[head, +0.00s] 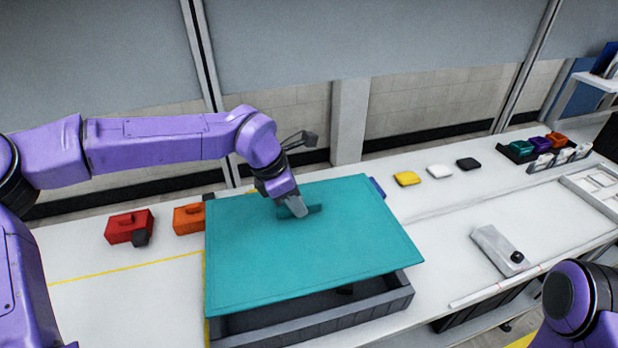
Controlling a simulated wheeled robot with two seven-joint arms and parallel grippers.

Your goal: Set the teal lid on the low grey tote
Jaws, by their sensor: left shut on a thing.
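The teal lid (300,255) is a large flat panel with a raised handle near its middle. My left gripper (297,208) is shut on this handle from above. The low grey tote (318,320) stands on the white table under the lid. The lid covers most of it, and the tote's front wall and part of its dark inside show below the lid's near edge. The lid looks raised and tilted over the tote; contact at the far side is hidden. My right arm shows at the lower right, but its gripper is out of view.
A red block (128,227) and an orange block (188,218) stand left of the tote. Yellow (407,178), white (439,171) and black (468,163) pieces lie behind right. A grey plate (498,250) with a black knob lies right. Table between is clear.

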